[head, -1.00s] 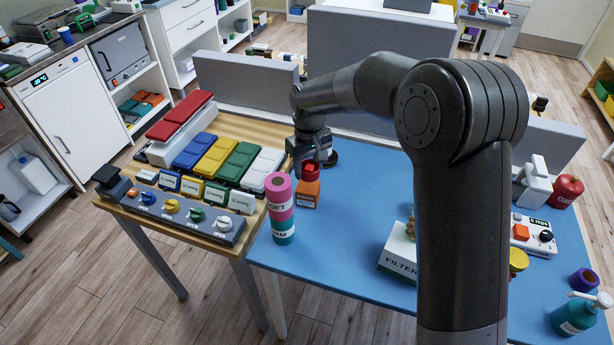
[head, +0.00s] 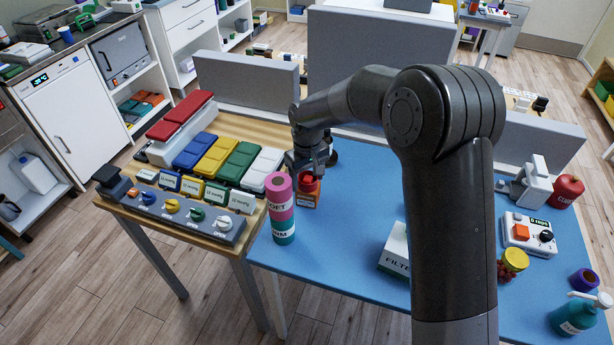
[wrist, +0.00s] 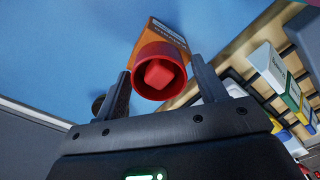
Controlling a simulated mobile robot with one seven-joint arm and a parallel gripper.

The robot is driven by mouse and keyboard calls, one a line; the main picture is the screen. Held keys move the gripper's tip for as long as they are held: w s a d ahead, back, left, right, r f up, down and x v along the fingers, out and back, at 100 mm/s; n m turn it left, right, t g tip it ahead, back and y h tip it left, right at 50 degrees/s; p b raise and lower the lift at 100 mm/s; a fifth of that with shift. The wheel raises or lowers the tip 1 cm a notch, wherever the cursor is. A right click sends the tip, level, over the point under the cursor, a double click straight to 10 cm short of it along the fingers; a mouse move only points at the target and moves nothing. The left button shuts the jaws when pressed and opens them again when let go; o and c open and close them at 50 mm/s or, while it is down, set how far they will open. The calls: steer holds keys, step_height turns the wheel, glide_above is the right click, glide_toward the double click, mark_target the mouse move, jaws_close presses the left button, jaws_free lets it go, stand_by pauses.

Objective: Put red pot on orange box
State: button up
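The red pot (head: 308,183) sits on top of the orange box (head: 307,201) on the blue tabletop. In the wrist view the pot (wrist: 159,74) shows its round rim and a red block-like middle, with the labelled side of the orange box (wrist: 165,36) beyond it. My gripper (head: 311,170) is just above and behind the pot. In the wrist view my gripper's fingers (wrist: 160,66) stand on both sides of the pot, with narrow gaps, so it looks open. The contact between pot and box is partly hidden.
A white filter box (head: 395,251) lies to the right, partly behind my arm. Coloured trays (head: 216,155) and a switch panel (head: 180,210) fill the wooden table at left. A grey partition (head: 248,80) stands behind.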

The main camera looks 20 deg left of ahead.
steer(key=shift+o, duration=0.4)
steer(key=shift+r, duration=0.1)
step_height(320, 180, up, 11)
steer(key=s+d+r+m+t, duration=0.1)
steer(key=s+d+r+m, duration=0.1)
steer(key=d+r, duration=0.7)
steer(key=s+d+r+m+t, duration=0.1)
steer(key=s+d+r, duration=0.15)
steer(key=d, duration=0.35)
steer(key=s+d+r+m+t, duration=0.1)
steer(key=s+d+m, duration=0.15)
steer(key=d, duration=0.35)
steer(key=s+d+f+m+t, duration=0.1)
steer(key=s+d+m, duration=0.3)
steer(key=s+d, duration=1.1)
steer(key=s+t, duration=0.1)
steer(key=s, duration=0.1)
steer(key=shift+s+d+m+t, duration=0.15)
steer(key=shift+s+m+t, duration=0.15)
steer(key=shift+s+m, duration=0.05)
steer(key=shift+f, duration=0.1)
